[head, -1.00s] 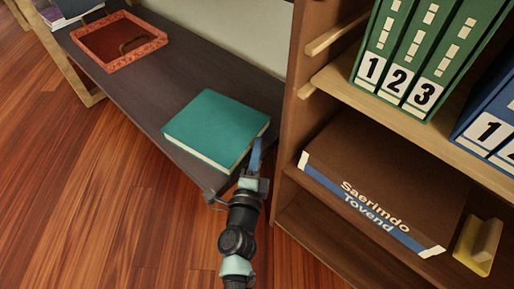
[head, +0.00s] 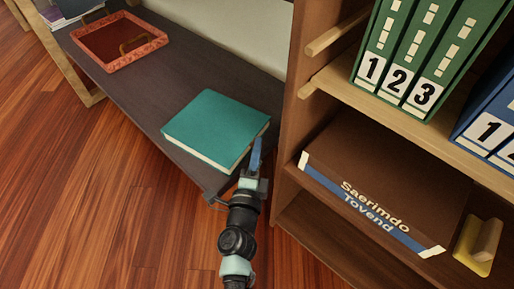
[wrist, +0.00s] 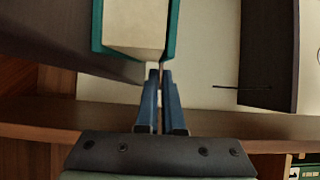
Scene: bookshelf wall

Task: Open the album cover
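The album, a teal book with cream page edges (head: 216,129), lies flat and closed on the dark low shelf. In the wrist view its page edge (wrist: 135,22) shows between the two teal cover edges. My gripper (head: 255,150) is at the album's right front corner. In the wrist view its two blue fingers (wrist: 159,72) are close together, with their tips at the end of the page block near one cover edge. I see no cover clearly pinched between them. Whether the tips touch the album is hard to tell.
A brown bookcase panel (head: 305,100) stands close to the right of my gripper. Its shelves hold green numbered binders (head: 405,60) and a large brown box-like book (head: 385,185). A red tray (head: 118,42) sits at the shelf's far left. The shelf left of the album is clear.

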